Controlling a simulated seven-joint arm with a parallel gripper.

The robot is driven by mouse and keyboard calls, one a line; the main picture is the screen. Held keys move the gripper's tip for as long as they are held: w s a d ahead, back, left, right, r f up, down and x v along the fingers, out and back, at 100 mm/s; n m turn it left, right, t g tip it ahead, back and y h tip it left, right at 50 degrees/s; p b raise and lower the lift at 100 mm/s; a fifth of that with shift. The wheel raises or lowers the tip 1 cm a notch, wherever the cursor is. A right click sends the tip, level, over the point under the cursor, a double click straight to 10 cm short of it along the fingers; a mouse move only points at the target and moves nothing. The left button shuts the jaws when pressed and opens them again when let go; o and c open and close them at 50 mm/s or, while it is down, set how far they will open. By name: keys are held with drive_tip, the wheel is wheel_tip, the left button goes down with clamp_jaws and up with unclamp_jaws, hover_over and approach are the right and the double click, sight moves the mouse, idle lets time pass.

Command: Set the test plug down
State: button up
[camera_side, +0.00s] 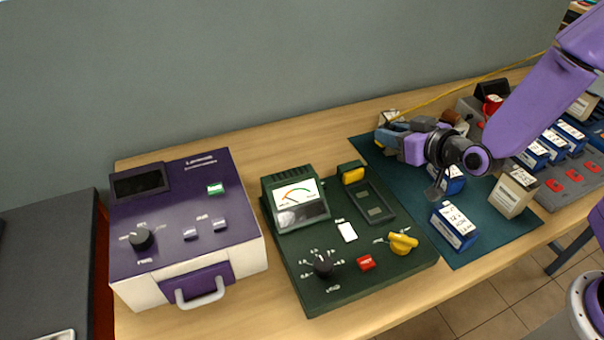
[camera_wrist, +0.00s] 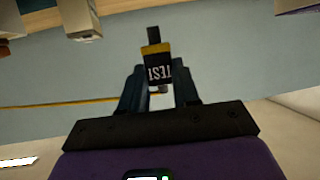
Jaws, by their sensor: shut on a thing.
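The test plug (camera_wrist: 156,68) is a small black block with a yellow band and the word TEST, upside down in the wrist view. My gripper (camera_wrist: 160,90) is shut on it, one dark finger on each side. In the side view my gripper (camera_side: 390,132) is at the back left of the teal mat (camera_side: 466,250), with the arm reaching in from the right. The plug is mostly hidden by the fingers there. A yellow cord (camera_side: 470,83) runs from near the fingertips to the upper right. I cannot tell whether the plug touches anything beneath.
A green meter box (camera_side: 318,285) with a yellow knob stands left of the mat. A purple and white charger (camera_side: 180,262) is farther left. Blue batteries (camera_side: 453,227) and a cream battery (camera_side: 513,193) stand on the mat. A grey rack (camera_side: 560,195) is at right.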

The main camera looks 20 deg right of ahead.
drive_tip(key=w+a+r+n+g+y, duration=0.2)
drive_tip(key=a+n+g+y, duration=0.2)
drive_tip(key=a+n+y, duration=0.15)
drive_tip(key=w+a+r+n+g+y, duration=0.1)
drive_tip(key=a+r+n+g+y, duration=0.1)
drive_tip(key=a+n+g+y, duration=0.4)
drive_tip(key=s+d+f+n+g, duration=0.2)
drive_tip(key=d+f+n+g, duration=0.1)
drive_tip(key=d+n, duration=0.2)
drive_tip(key=w+a+f, duration=0.2)
drive_tip(key=w+f, duration=0.1)
drive_tip(key=w, duration=0.1)
drive_tip(key=w+a+f, duration=0.2)
drive_tip(key=w+f, duration=0.1)
drive_tip(key=w, duration=0.1)
drive_tip(key=w+a+f, duration=0.2)
drive_tip(key=w+f, duration=0.2)
drive_tip(key=shift+w, duration=0.2)
drive_tip(key=shift+w+f, duration=0.15)
drive_tip(key=shift+f, duration=1.55)
drive_tip(key=shift+f, duration=0.2)
